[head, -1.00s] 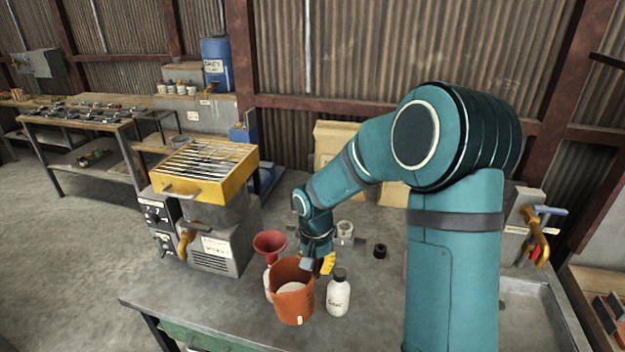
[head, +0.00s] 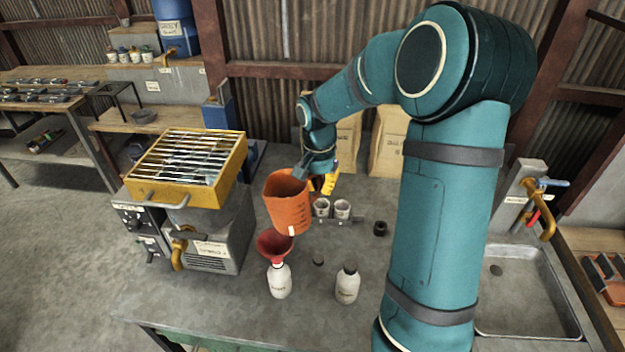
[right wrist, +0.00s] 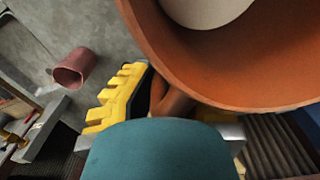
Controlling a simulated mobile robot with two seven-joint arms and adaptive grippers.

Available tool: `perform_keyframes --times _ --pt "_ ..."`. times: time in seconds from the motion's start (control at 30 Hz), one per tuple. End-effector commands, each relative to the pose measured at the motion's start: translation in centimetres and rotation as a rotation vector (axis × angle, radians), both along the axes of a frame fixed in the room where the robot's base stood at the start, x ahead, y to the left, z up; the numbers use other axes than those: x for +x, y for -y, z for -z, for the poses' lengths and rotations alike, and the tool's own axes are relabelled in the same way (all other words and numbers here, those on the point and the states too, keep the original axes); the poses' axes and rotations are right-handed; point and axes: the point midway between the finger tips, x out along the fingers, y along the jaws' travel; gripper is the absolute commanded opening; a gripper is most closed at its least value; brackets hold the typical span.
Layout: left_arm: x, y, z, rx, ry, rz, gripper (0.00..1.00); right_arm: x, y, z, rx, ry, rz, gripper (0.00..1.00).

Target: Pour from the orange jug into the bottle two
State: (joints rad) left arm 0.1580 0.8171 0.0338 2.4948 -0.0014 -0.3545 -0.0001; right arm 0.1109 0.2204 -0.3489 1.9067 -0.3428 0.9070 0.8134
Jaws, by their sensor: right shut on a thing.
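The orange jug (head: 290,210) is held in the air above and slightly right of the red funnel (head: 275,245). It looks near upright. My right gripper (head: 312,180) is shut on the jug's handle at its right side. In the right wrist view the jug's rim (right wrist: 230,85) is close, with pale contents inside. The funnel sits in the mouth of a white bottle (head: 280,283). A second white bottle (head: 347,287) with a dark top stands to its right. The bottle labels are too small to read, so I cannot tell which is bottle two. My left gripper is not in view.
A small dark cap (head: 318,260) lies between the bottles. Two pale cups (head: 342,209) in a holder and a black ring (head: 380,229) stand behind. A yellow-topped grill unit (head: 190,165) is left, a sink (head: 525,290) right. The bench front is clear.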

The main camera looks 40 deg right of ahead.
Motion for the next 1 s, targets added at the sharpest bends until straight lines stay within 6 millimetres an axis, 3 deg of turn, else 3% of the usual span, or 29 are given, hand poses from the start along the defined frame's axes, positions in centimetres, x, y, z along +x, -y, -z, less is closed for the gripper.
perform_keyframes --times 0.3,0.53,1.0 --pt "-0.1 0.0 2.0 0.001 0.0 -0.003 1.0 0.0 0.8 0.9 -0.156 -0.005 -0.003 0.0" --pt "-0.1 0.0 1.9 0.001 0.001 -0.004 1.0 0.0 1.1 -0.8 -0.281 -0.015 -0.005 0.0" --pt "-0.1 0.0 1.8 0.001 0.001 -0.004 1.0 0.0 1.2 -1.2 -0.294 -0.017 -0.003 0.0"
